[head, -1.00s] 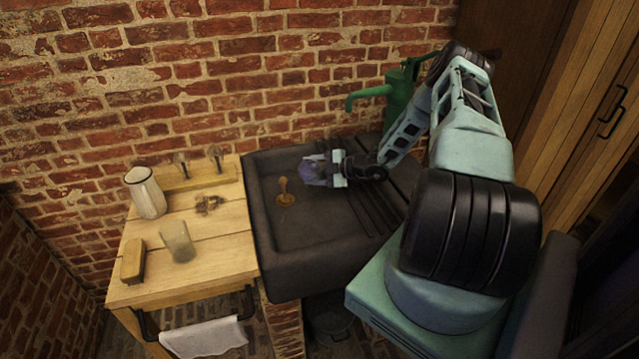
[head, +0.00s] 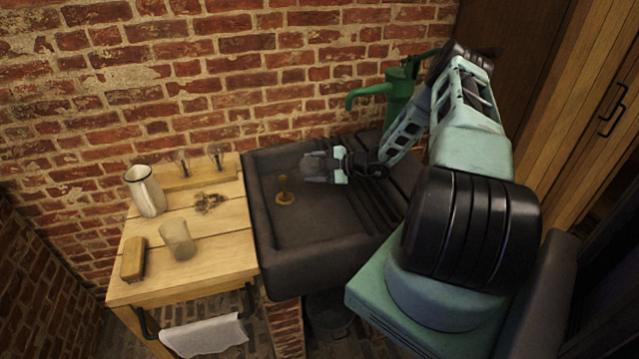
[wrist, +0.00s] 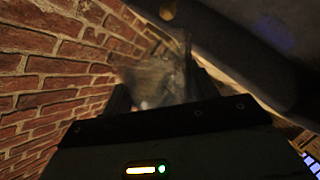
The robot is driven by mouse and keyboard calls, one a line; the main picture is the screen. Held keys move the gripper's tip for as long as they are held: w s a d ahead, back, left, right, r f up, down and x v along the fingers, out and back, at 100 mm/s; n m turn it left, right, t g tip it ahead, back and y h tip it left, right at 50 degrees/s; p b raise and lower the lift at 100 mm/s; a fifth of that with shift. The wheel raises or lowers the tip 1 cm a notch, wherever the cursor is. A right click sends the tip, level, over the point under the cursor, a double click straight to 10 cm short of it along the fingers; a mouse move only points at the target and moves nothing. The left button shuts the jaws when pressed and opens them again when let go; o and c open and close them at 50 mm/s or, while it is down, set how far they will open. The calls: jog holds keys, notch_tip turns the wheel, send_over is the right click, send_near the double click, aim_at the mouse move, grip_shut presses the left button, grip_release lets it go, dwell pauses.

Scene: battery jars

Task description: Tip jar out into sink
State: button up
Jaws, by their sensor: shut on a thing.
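A clear glass jar (head: 314,168) is held on its side over the dark sink (head: 277,247), its far end toward the left. My gripper (head: 338,166) is shut on the jar from the right. In the wrist view the jar (wrist: 155,82) is blurred between the two dark fingers of my gripper (wrist: 160,92). A brass plug or drain piece (head: 285,190) stands in the sink basin, to the lower left of the jar. I cannot tell whether anything remains in the jar.
A wooden stand (head: 222,243) left of the sink holds a white enamel jug (head: 147,192), a cloudy jar (head: 178,240), a brush (head: 133,260), and a rack (head: 200,178) by the wall. A green pump (head: 397,97) stands behind the sink. A cloth (head: 204,334) hangs below the stand.

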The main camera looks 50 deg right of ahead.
jog(key=shift+a+n+h, duration=0.3)
jog(key=shift+n, duration=0.1)
jog(key=shift+s+a+f+n+h+b, duration=0.2)
jog(key=shift+a+f+n+h+b, duration=0.45)
jog(key=shift+n, duration=0.45)
jog(key=shift+a+f+n+h+b, duration=0.45)
jog(key=shift+a+n+h+b, duration=0.1)
jog(key=shift+n+b, duration=0.4)
notch_tip(320, 180, down, 4)
jog(key=a+f+n+t+h+b, duration=0.1)
jog(key=a+n+t+h+b, duration=0.1)
jog(key=n+h+b, duration=0.4)
jog(key=s+a+r+n+t+b, duration=0.1)
jog(key=a+r+n+t+b, duration=0.1)
jog(key=r+n, duration=0.4)
jog(key=a+n+b, duration=0.1)
jog(key=a+n, duration=0.1)
jog(key=shift+s+a, duration=0.3)
jog(key=shift+s, duration=0.05)
